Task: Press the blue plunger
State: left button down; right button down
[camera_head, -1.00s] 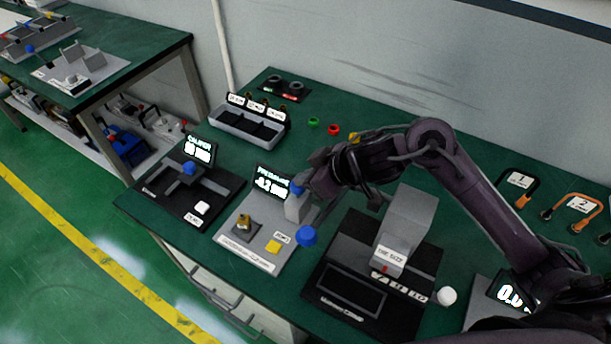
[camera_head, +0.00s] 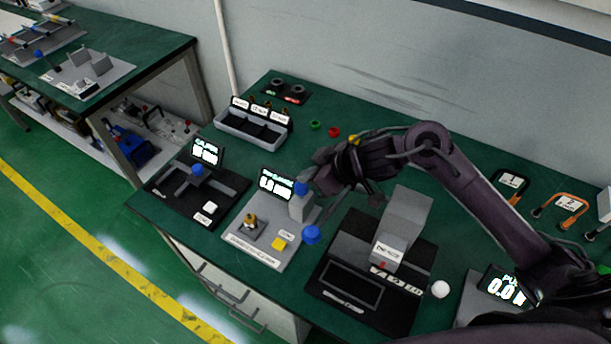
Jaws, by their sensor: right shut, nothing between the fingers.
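The pressure station (camera_head: 238,246) is a light grey plate with a small lit display (camera_head: 276,184), which seems to read 0.0. A grey upright block (camera_head: 301,208) stands at its right side with a blue cap (camera_head: 302,187) on top. A round blue knob (camera_head: 311,235) sits in front of the block. I cannot tell for certain which blue part is the plunger. My right gripper (camera_head: 320,184) is shut and empty, just right of the blue cap; whether they touch is unclear. My left gripper is out of view.
A caliper station (camera_head: 222,192) with another blue knob (camera_head: 197,170) is at left. A dark station with a grey tower (camera_head: 410,222) stands under my right arm. A grey bin (camera_head: 240,132) is behind.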

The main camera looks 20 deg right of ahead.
pick_arm(q)
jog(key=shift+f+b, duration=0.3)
jog(key=shift+b, duration=0.65)
pick_arm(e)
jog(key=v, duration=1)
jog(key=shift+a+r, duration=0.15)
jog(key=shift+r, duration=0.2)
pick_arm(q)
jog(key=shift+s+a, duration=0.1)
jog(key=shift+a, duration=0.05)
